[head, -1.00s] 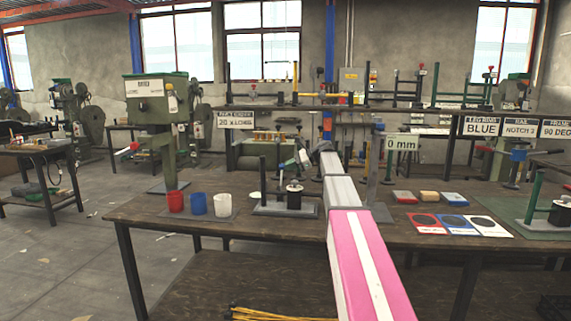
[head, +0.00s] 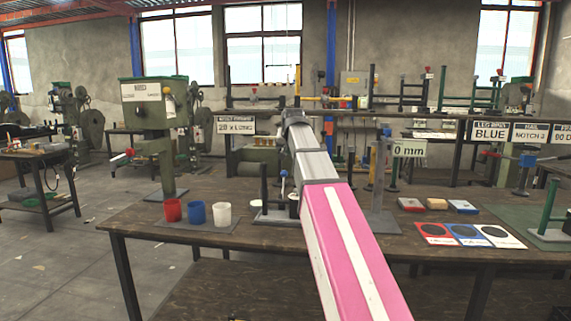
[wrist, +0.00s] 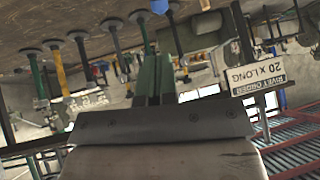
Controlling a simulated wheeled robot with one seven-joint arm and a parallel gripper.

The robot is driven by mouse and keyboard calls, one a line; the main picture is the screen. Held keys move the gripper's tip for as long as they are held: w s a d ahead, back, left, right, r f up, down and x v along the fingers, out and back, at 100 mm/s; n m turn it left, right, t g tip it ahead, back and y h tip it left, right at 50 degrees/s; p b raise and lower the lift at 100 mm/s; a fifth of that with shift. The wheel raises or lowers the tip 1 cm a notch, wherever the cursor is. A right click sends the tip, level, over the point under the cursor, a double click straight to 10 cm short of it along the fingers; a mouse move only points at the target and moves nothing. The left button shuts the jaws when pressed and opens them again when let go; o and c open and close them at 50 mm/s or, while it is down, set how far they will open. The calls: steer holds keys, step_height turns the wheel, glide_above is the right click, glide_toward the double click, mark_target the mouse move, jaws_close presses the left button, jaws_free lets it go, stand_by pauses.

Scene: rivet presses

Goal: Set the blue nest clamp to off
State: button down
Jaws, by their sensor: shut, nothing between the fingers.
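I cannot tell for certain which fixture is the blue nest clamp. A blue-topped upright stand (head: 524,172) is at the right of the bench in the head view. In the wrist view, a blue knob (wrist: 158,6) shows at the top edge, beyond my fingers. My gripper (wrist: 154,62) shows there as two dark green fingers side by side, shut and empty. It touches nothing that I can see. In the head view my arm reaches over the bench, and its grey end hides the fingers and part of a black-post fixture (head: 264,190).
Red (head: 172,210), blue (head: 196,212) and white (head: 221,213) cups stand left on the wooden bench (head: 140,228). Coloured cards (head: 467,235) and small blocks (head: 437,203) lie right. A 0 mm sign (head: 409,148) stands near my arm. A green press (head: 150,110) rises at left.

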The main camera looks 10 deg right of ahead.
mark_target(284, 172)
steer(key=x, duration=1.3)
steer(key=shift+w+f, duration=0.2)
steer(key=shift+f, duration=0.15)
steer(key=w+g, duration=0.1)
steer(key=w+d+f+g, duration=0.1)
steer(key=w, duration=0.1)
steer(key=w+f+g+y, duration=0.1)
steer(key=shift+w+d+f, duration=0.15)
steer(key=shift+w+d, duration=0.1)
steer(key=shift+w, duration=0.15)
